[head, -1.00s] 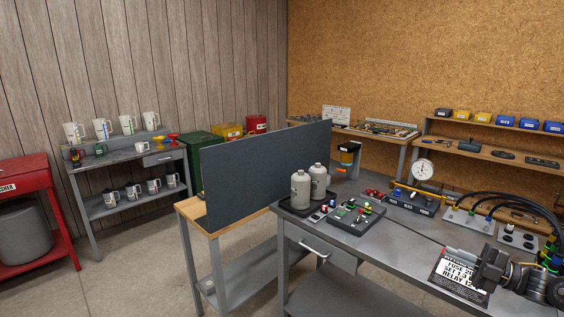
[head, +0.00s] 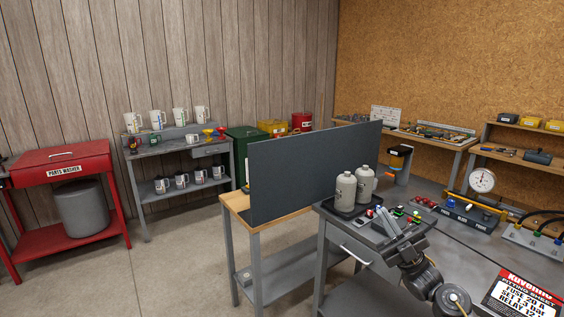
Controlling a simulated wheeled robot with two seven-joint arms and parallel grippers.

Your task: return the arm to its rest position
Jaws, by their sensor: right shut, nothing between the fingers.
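My right gripper (head: 406,247) shows at the lower right of the head view, its arm coming in from the bottom right. It is shut and empty, in front of the small tray of coloured parts (head: 412,218) at the grey workbench's (head: 470,250) near edge. It hides part of that tray. I cannot tell whether it touches the bench. My left gripper is not in view.
Two grey bottles (head: 346,191) stand on a black tray beside a dark upright panel (head: 315,172). A gauge (head: 482,180) and a printed sheet (head: 522,298) are to the right. A red parts washer (head: 62,160) stands far left. Open floor (head: 180,270) lies between.

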